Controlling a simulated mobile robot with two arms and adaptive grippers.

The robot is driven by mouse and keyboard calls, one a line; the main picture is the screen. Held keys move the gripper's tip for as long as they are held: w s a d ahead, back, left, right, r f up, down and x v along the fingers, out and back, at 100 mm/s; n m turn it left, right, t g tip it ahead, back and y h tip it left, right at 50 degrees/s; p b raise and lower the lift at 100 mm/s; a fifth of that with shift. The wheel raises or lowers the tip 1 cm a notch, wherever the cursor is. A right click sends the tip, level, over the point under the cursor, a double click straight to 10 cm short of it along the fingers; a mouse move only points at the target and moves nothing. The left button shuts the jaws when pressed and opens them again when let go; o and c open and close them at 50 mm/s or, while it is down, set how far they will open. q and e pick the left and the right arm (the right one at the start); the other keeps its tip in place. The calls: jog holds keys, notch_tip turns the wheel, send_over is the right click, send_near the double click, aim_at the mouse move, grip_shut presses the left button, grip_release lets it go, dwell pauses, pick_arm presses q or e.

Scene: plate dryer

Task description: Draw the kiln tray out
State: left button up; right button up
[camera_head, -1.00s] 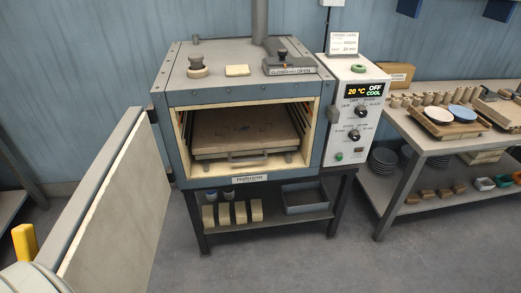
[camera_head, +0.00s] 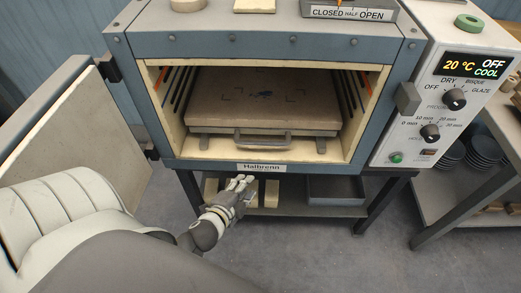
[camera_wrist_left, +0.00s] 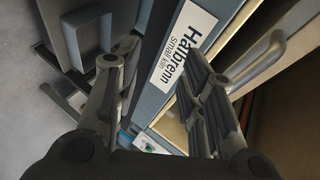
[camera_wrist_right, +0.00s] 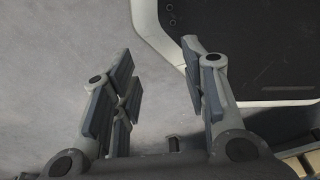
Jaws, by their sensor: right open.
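The kiln tray (camera_head: 225,113) is a flat brown slab inside the open kiln chamber. Its grey bar handle (camera_head: 262,145) faces the front opening. The handle also shows at the right of the left wrist view (camera_wrist_left: 262,62). My left gripper (camera_head: 240,184) is just below the kiln's front lip, under the nameplate (camera_head: 261,168), short of the handle. In the left wrist view its fingers (camera_wrist_left: 165,92) are apart with nothing between them. My right gripper is out of the head view; in its wrist view it is open and empty (camera_wrist_right: 165,88) over grey floor.
The kiln door (camera_head: 60,140) stands swung open at the left, beside my left arm. A shelf under the kiln holds pale blocks (camera_head: 271,193) and a grey bin (camera_head: 335,189). A control panel (camera_head: 445,90) is at the right. The floor in front is clear.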

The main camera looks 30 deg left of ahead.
aim_at(261, 141)
pick_arm(q)
notch_tip(261, 141, up, 10)
jog(key=w+m+t+b, duration=0.2)
jog(key=t, duration=0.1)
jog(key=shift+y, duration=0.3)
jog(key=p+x, duration=0.1)
jog(key=x, duration=0.8)
jog(key=shift+s+a, duration=0.1)
jog(key=shift+a, duration=0.1)
jog(key=shift+w+a+f, duration=0.1)
jog(key=shift+w, duration=0.65)
pick_arm(e)
jog(key=shift+s+d+f, duration=1)
jog(key=shift+s+f, duration=0.15)
jog(key=shift+s, duration=0.1)
pick_arm(q)
grip_shut()
pick_arm(e)
jog(key=shift+d, duration=0.1)
